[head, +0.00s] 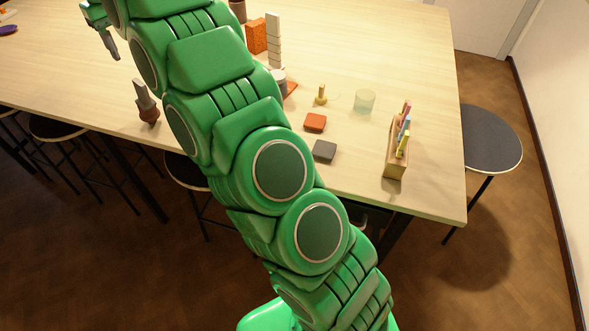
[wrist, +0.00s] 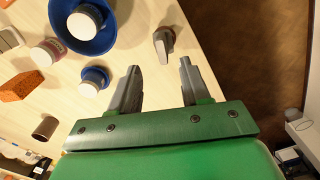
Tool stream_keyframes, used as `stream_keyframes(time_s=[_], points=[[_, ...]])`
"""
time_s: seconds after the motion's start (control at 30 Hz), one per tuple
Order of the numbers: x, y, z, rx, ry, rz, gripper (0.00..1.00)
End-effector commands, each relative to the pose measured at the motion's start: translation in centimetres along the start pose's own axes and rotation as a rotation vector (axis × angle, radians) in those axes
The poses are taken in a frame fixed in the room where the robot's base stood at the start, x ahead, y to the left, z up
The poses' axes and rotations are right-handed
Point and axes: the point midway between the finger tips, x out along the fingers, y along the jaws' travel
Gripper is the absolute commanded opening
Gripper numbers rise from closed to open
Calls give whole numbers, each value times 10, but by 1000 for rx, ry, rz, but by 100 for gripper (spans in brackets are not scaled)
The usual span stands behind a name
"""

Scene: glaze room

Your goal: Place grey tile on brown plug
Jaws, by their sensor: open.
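A flat grey tile (head: 324,151) lies on the table near its front edge, just in front of an orange tile (head: 315,122). A short brown cylinder, likely the brown plug (head: 238,8), stands at the far side, partly behind my arm. A brown cylinder, probably the same one, shows at the left of the wrist view (wrist: 45,127). My gripper (wrist: 160,67) is open and empty, its fingers apart. In the head view it is partly seen at the upper left (head: 112,52), far from the grey tile. The grey tile does not show in the wrist view.
A brown-and-grey upright object (head: 147,103) stands near the front edge; a similar one is beyond my fingertips (wrist: 164,43). A blue bowl (wrist: 105,40), jars and an orange brick (wrist: 20,86) stand nearby. A wooden holder (head: 394,160) is right of the tile. My arm hides mid-table.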

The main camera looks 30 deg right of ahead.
Motion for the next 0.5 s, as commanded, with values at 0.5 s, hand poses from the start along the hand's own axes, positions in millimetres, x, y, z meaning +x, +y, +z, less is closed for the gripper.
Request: stream_keyframes(time_s=[0.5], points=[[-24,20,114,57,-32,-16,47]])
